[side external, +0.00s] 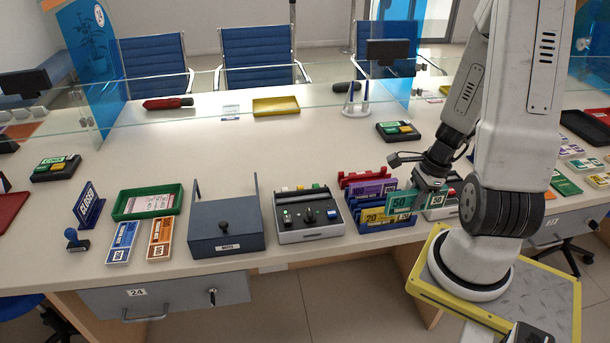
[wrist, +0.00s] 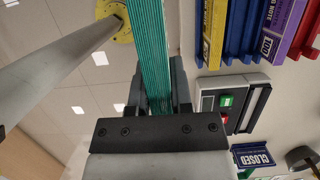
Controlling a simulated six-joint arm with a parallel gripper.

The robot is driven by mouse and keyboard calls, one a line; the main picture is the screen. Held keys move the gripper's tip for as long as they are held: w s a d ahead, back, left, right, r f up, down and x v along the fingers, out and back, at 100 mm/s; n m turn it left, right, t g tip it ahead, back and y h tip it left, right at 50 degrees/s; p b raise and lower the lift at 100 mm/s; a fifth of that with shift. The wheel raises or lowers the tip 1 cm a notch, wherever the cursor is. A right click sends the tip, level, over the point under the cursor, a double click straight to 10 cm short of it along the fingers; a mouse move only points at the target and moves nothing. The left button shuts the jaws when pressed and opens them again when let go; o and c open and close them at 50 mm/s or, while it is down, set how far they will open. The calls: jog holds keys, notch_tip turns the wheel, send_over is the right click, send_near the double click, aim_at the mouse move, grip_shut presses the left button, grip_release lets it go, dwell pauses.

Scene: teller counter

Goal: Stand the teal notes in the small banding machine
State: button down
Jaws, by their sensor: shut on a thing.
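My gripper (side external: 424,188) is shut on the teal notes (side external: 402,201), a bundle marked 50, held up over the right side of the blue note rack. In the wrist view the teal notes (wrist: 148,60) run edge-on between the two fingers (wrist: 158,98). A grey machine (side external: 308,236) with a black top, knobs and a lit green button stands left of the rack, apart from the notes.
A slate box (side external: 225,243) labelled NOTES, a green tray (side external: 122,211) and a CLOSED sign (side external: 88,206) stand left.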

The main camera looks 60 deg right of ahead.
jog(key=shift+w, duration=0.1)
jog(key=shift+w+d, duration=0.25)
jog(key=shift+w, duration=0.25)
jog(key=w+d+f, duration=0.2)
jog(key=w, duration=1.3)
jog(key=w+a, duration=0.2)
jog(key=w, duration=0.5)
jog(key=w+a+f, duration=0.1)
jog(key=w+a, duration=0.2)
jog(key=w, duration=0.4)
jog(key=shift+a, duration=0.25)
jog(key=shift+w+f, duration=0.1)
jog(key=shift+f, duration=0.05)
jog(key=shift+f, duration=1.9)
jog(key=shift+f, duration=1.1)
